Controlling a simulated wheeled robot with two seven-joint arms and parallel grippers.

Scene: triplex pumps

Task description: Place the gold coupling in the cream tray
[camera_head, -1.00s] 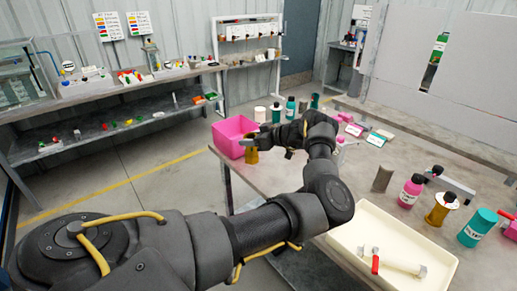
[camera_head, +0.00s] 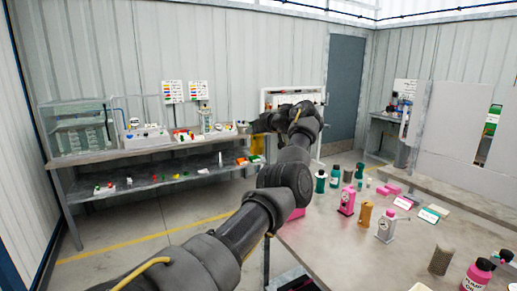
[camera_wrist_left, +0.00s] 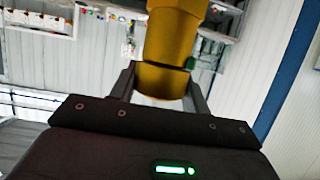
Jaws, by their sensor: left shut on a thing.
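The gold coupling (camera_wrist_left: 172,50) is held between the fingers of my left gripper (camera_wrist_left: 160,86) in the left wrist view. In the head view my left gripper (camera_head: 258,132) is raised in front of the back shelf, and the coupling (camera_head: 257,146) hangs below it, partly hidden by the arm. Only a small cream edge (camera_head: 420,287), apparently of the cream tray, shows at the bottom of the head view. The gripper is far from that edge. My right gripper is not in view.
A pink bin (camera_head: 297,213) is mostly hidden behind my arm. The space above the table is free.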

